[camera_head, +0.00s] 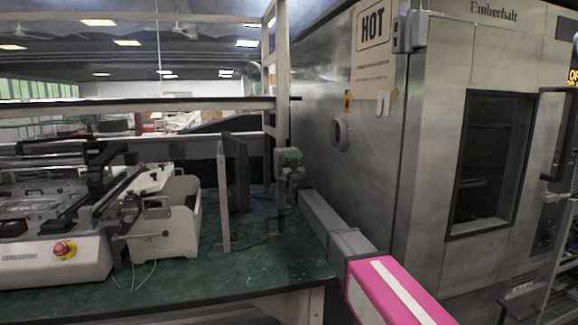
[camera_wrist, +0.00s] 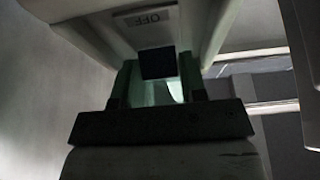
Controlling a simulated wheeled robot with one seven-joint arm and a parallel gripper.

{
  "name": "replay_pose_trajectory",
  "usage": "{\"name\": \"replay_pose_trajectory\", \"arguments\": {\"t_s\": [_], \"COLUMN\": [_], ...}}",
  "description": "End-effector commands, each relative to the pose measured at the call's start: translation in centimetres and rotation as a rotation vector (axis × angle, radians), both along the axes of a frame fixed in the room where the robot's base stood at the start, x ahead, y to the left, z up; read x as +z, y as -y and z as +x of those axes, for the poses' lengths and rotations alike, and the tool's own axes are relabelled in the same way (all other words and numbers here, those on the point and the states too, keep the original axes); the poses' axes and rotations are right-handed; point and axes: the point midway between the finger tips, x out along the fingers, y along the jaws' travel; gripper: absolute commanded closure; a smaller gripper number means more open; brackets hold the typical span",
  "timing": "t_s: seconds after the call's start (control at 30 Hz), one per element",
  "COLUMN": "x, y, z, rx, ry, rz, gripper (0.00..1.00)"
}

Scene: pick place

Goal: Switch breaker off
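The breaker is a pale grey box (camera_wrist: 190,22) with an "OFF" label, close up at the top of the wrist view. Its dark, square switch handle (camera_wrist: 157,63) sits below the label. My gripper (camera_wrist: 156,75) has its fingers apart, one on each side of the handle near its lower part; I cannot tell whether they touch it. In the head view, a small grey-green box (camera_head: 289,156), which looks like the breaker, is by the rack post. My gripper (camera_head: 289,176) is just below it, small and partly hidden by my arm.
A green-topped workbench (camera_head: 262,255) lies below. A printing machine (camera_head: 50,225) with a red stop button stands at left, beside a white open bin (camera_head: 170,225). A large metal oven (camera_head: 365,150) with a "HOT" sign stands close to my arm on the right.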

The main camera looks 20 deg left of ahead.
Motion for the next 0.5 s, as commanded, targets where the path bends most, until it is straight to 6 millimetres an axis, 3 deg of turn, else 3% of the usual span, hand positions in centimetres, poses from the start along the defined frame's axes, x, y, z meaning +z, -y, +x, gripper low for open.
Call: {"name": "replay_pose_trajectory", "arguments": {"t_s": [0.03,0.07,0.5], "x": [-0.01,-0.01,-0.37], "y": [0.0,0.0,-0.01], "z": [0.0,0.0,0.02], "rx": [0.0,0.0,0.0], "ry": [0.0,0.0,0.058], "rz": [0.0,0.0,0.036], "gripper": [0.77,0.87,0.88]}}
